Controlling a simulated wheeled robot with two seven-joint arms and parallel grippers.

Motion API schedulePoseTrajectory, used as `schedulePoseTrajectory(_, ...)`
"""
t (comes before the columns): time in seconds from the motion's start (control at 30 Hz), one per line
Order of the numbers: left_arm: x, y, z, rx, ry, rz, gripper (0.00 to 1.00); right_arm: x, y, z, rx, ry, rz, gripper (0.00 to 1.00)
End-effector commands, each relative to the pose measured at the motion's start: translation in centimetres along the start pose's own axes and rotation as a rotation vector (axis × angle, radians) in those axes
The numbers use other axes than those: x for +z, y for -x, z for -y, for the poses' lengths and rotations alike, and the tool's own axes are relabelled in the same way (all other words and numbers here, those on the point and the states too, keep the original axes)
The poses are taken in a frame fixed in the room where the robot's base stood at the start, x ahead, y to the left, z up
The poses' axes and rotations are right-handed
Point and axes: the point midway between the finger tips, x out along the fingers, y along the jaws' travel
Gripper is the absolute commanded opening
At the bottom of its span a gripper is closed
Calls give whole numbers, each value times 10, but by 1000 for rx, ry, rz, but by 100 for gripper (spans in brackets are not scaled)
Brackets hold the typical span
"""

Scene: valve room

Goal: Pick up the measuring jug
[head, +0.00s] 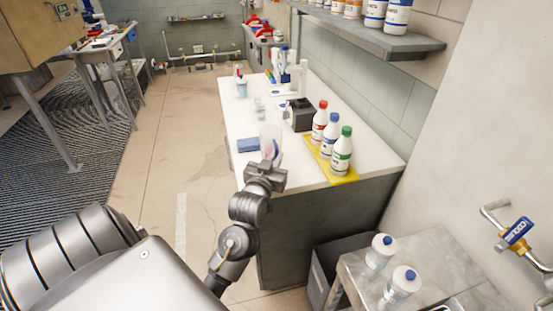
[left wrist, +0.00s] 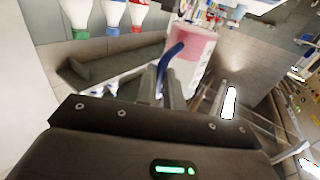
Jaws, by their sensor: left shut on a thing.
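The measuring jug (head: 270,138) is a clear, pale vessel near the front left of the white counter in the head view. In the left wrist view the jug (left wrist: 195,48) shows a pink band and a blue handle. My left gripper (head: 268,165) is at the near side of the jug. In the left wrist view its fingers (left wrist: 165,92) are shut on the blue handle. I cannot tell whether the jug's base touches the counter. My right gripper is not in view.
On the white counter (head: 222,122), a blue sponge (head: 248,145) lies left of the jug. A black box (head: 299,115) and a yellow tray (head: 346,179) with three capped bottles stand to the right. A shelf (head: 385,42) overhangs the right side.

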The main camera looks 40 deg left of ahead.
Motion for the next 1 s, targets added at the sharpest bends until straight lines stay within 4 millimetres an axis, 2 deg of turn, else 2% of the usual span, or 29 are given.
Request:
schedulePoseTrajectory(0.2,-10,24,-5,-1,3,-2,0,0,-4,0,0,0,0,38)
schedulePoseTrajectory(0.43,-19,43,-8,-1,3,-2,0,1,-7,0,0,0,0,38)
schedulePoseTrajectory(0.7,-26,56,-10,-1,3,-1,0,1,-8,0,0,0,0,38)
schedulePoseTrajectory(1.0,-28,62,-11,-1,1,-1,0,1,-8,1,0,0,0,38)
